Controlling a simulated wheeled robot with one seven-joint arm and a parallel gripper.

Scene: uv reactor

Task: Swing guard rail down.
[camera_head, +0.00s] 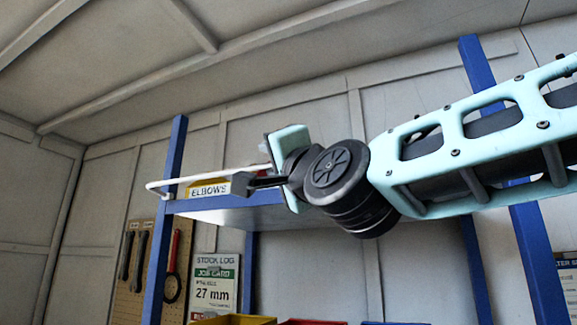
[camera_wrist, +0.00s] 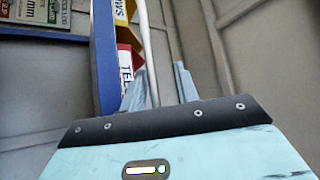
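The guard rail (camera_head: 168,183) is a thin white bar at the front of the blue-framed upper shelf, bent at its left end by the post. In the wrist view the rail (camera_wrist: 146,50) runs down between the two grey fingers of my gripper (camera_wrist: 160,80). The fingers stand apart, with the rail nearer the left finger and a clear gap to the right one. In the head view my gripper (camera_head: 252,183) is at the shelf front, just right of the ELBOWS bin. My wrist and arm hide the rail's right part.
The yellow ELBOWS bin (camera_head: 208,187) sits on the shelf (camera_head: 235,214) close to my fingers. Blue posts (camera_head: 165,220) stand on both sides. A pegboard with tools (camera_head: 150,265) and a job card (camera_head: 215,285) hang behind. More bins (camera_head: 235,320) are below.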

